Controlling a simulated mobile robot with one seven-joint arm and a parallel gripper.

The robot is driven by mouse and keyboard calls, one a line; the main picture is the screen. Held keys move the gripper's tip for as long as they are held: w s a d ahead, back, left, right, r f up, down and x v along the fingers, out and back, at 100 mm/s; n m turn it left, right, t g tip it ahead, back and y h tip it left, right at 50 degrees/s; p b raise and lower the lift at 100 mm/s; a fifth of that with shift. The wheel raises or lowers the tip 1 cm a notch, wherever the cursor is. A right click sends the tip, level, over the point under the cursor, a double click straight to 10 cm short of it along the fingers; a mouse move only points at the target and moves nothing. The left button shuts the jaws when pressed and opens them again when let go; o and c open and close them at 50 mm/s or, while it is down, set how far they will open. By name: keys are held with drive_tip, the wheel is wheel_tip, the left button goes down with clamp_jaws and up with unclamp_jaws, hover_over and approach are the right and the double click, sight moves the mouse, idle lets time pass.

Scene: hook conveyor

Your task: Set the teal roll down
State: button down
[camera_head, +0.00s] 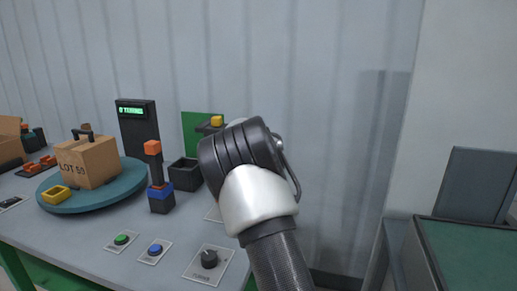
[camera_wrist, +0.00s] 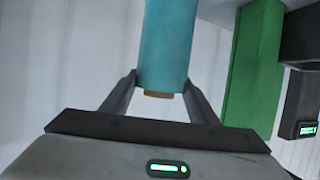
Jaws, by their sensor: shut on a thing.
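The teal roll (camera_wrist: 167,45) is in the wrist view, between the two fingers of my gripper (camera_wrist: 160,92). The fingers are shut on its sides near its end. A brown core end (camera_wrist: 158,95) shows at the end nearest the wrist. The far end of the roll runs out of the picture. In the head view my own arm covers the gripper, and the roll cannot be seen there.
A grey table (camera_head: 80,230) holds a teal turntable (camera_head: 115,198) with a box marked LOT 59 (camera_head: 88,162). A green-topped surface (camera_head: 470,255) is at right.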

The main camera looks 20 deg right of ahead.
drive_tip(key=c, duration=0.7)
unclamp_jaws()
